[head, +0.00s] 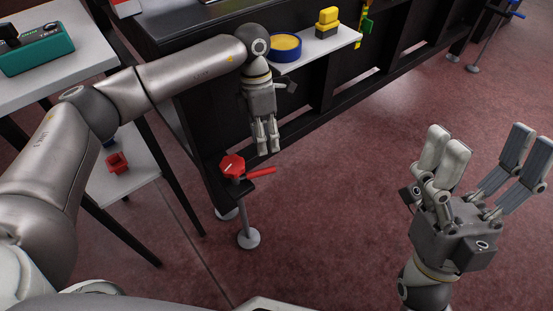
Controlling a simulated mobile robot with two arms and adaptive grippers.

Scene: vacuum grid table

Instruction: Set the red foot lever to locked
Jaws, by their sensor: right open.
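The red foot lever (262,171) sticks out to the right from a black bracket below the dark table frame. A red knob (232,165) with a pale mark sits on top of the same leg. A grey post runs down from it to a round foot (248,239) on the floor. My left gripper (267,151) hangs fingers down above the lever and appears apart from it. Its fingers look close together, but I cannot tell whether they are shut. My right gripper (482,150) is open and empty, fingers up, at the right, far from the lever.
The dark table frame (190,110) stands behind the lever. A shelf holds a blue and yellow round container (285,46) and a yellow block (327,22). At left, a side table bears a teal device (38,55); a red object (117,162) lies lower. Red floor (340,230) is clear between the grippers.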

